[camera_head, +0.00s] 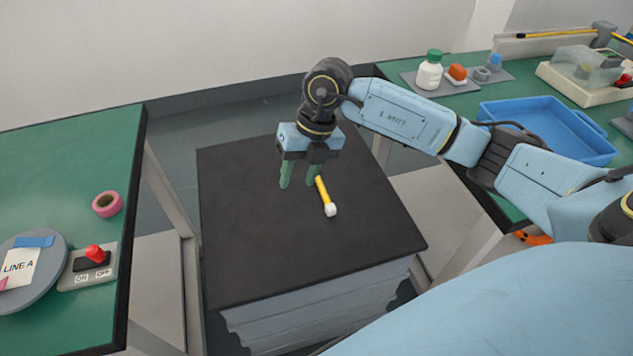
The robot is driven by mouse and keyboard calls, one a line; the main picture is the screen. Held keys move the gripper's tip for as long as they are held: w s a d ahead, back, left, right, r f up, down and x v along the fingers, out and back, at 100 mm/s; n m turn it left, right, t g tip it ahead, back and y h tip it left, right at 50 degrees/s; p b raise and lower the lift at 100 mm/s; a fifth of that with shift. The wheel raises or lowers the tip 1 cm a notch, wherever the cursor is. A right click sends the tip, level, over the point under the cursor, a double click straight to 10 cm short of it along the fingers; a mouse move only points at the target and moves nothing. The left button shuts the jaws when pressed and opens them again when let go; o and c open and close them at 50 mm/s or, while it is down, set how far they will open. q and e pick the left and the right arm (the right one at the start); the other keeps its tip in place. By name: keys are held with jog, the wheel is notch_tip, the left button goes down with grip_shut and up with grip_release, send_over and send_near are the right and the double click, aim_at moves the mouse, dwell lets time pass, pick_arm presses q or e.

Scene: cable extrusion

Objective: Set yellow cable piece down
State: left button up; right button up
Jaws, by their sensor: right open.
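The yellow cable piece (322,190) has a white end at its near side and is on or just above the black top of the stack (260,245) in the middle. My right gripper (299,184) comes in from the right and points down over the black top. Its green fingers are open, with the cable piece by the right finger. The far end of the cable is hidden by that finger. Whether they touch is unclear. My left gripper is not in view.
A green table (60,150) on the left holds a pink tape roll (107,204), a switch box (88,267) and a grey disc marked LINE A. On the right table are a blue tray (545,125) and a white bottle (429,73). The black top is otherwise clear.

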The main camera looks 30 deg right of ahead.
jog(key=w+d+r+m+h, duration=0.1)
jog(key=w+d+h, duration=0.15)
jog(key=d, duration=0.45)
jog(key=b, duration=0.2)
send_over(326, 196)
jog(key=shift+h, duration=0.45)
notch_tip(326, 196, down, 7)
jog(key=shift+a+r, duration=0.1)
jog(key=shift+r, duration=0.05)
jog(key=shift+f+b, duration=0.4)
jog(key=shift+f, duration=0.6)
jog(key=shift+f+b, duration=0.9)
jog(key=shift+f, duration=1.3)
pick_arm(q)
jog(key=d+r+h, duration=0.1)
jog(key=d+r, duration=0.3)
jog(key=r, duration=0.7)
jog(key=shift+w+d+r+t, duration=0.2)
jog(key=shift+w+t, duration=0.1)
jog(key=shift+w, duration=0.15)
pick_arm(e)
jog(key=shift+c, duration=0.4)
grip_shut()
